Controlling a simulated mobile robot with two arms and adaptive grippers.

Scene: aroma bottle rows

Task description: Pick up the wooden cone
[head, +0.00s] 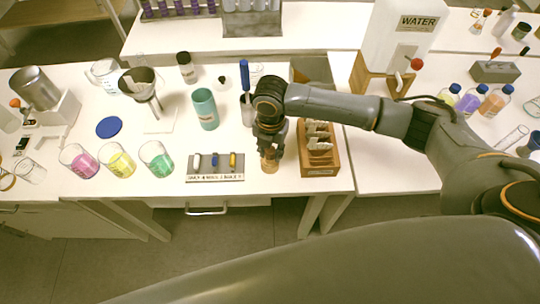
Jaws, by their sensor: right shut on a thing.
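A small wooden cone (269,164) shows at the front edge of the white table, under my right gripper (270,150). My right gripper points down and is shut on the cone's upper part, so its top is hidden. I cannot tell whether the cone's base touches the table. My left gripper is not in view.
A wooden rack (320,165) with white-topped pieces stands close on the right of the gripper. A grey labelled stand (215,175) lies to the left. A teal cylinder (205,108) and a blue-handled tool (245,77) stand behind. Beakers of pink (79,162), yellow (117,161) and green liquid (156,160) are farther left.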

